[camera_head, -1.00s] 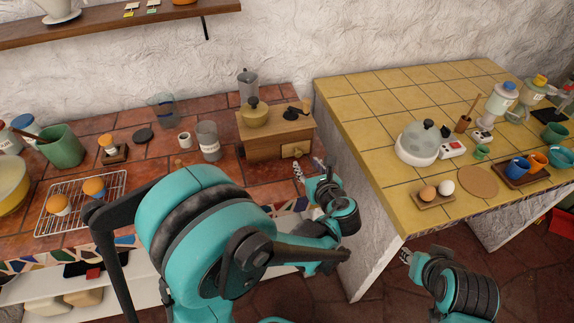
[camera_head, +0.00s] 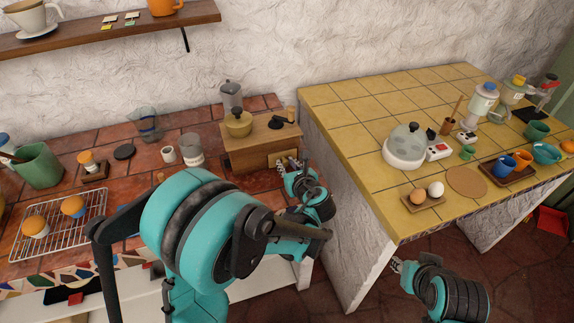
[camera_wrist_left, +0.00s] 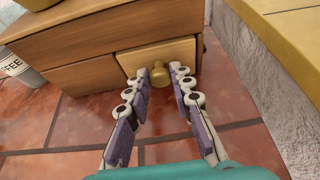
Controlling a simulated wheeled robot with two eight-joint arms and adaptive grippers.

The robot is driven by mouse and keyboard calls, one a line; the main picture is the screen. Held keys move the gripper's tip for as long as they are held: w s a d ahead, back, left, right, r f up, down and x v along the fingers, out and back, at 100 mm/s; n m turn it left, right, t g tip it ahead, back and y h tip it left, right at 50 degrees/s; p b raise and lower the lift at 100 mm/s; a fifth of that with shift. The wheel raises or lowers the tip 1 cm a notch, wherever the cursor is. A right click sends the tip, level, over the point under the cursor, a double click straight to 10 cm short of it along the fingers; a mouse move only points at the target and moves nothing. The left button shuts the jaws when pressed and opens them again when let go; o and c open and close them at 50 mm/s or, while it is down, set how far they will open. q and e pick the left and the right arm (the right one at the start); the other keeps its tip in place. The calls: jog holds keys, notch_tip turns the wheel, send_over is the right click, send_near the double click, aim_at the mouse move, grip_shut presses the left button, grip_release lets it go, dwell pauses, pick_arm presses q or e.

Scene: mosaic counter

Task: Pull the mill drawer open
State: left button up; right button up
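The wooden mill (camera_head: 250,155) stands at the right end of the terracotta-tiled counter, with a brass-coloured bowl (camera_head: 238,124) and a crank (camera_head: 283,122) on top. Its pale drawer front (camera_wrist_left: 134,63) looks closed in the left wrist view and carries a round brass knob (camera_wrist_left: 158,74). My left gripper (camera_head: 287,163) is open at the drawer, with one finger on each side of the knob in the left wrist view (camera_wrist_left: 161,80). I see no clear contact with the knob. My right gripper (camera_head: 398,265) is low in front of the yellow counter, away from the mill; its finger gap is unclear.
A coffee jar (camera_head: 191,150) and a white cup (camera_head: 168,154) stand left of the mill, with a moka pot (camera_head: 231,96) behind it. The yellow-tiled counter (camera_head: 345,110) rises close on the right. A wire rack (camera_head: 62,238) lies at the left.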

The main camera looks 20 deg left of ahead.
pick_arm(q)
grip_shut()
jog(key=s+d, duration=0.3)
jog(key=s, duration=0.2)
jog(key=s+d, duration=0.2)
jog(key=s, duration=0.1)
jog(key=shift+s+d, duration=0.15)
jog(key=shift+d, duration=0.2)
jog(key=o, duration=0.8)
grip_release()
jog(key=shift+c, duration=0.2)
jog(key=v, duration=1.2)
